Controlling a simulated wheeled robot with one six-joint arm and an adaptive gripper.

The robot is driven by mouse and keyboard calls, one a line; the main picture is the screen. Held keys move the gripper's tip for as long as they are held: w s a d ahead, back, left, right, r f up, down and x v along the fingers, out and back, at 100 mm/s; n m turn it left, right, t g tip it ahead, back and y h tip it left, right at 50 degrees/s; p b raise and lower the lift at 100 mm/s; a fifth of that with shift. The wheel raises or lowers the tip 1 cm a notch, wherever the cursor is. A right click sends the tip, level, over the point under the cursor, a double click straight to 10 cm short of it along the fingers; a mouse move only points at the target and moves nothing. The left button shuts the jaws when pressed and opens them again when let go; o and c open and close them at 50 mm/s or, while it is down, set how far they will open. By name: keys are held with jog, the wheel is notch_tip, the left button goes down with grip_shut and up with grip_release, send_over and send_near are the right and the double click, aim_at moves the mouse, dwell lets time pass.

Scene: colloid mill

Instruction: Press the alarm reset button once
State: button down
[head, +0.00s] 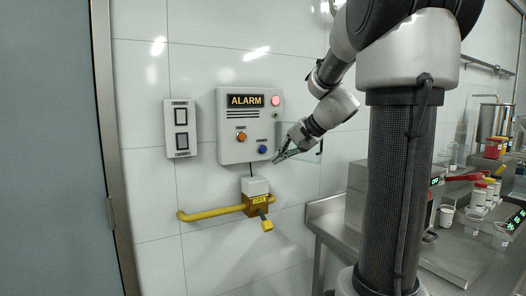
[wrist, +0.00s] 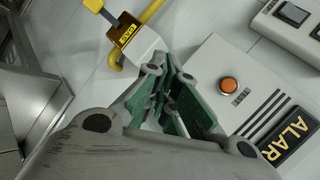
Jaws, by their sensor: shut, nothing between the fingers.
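The grey alarm box (head: 234,150) hangs on the wall under an ALARM sign and also shows in the wrist view (wrist: 215,55). It bears an orange button (head: 241,136) at the left and a blue button (head: 262,149) at the lower right. The button labels are too small to read in the head view. My gripper (head: 276,160) is shut and empty, just right of and below the blue button; I cannot tell whether it touches the box. In the wrist view the orange button (wrist: 229,84) is clear, and the blue one is hidden behind my fingers (wrist: 172,72).
A red lamp (head: 275,101) glows at the box's upper right. Below it are a yellow gas pipe (head: 212,213) and valve (head: 257,205). A double switch plate (head: 181,128) is at the left. A steel bench (head: 455,255) with jars stands at the right.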

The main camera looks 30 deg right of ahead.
aim_at(266, 150)
jog(key=shift+w+a, duration=0.1)
jog(key=shift+w, duration=3.85)
jog(key=shift+w, duration=0.4)
jog(key=shift+w, duration=0.45)
jog(key=shift+s, duration=0.9)
jog(key=shift+s, duration=0.1)
jog(key=shift+s, duration=2.4)
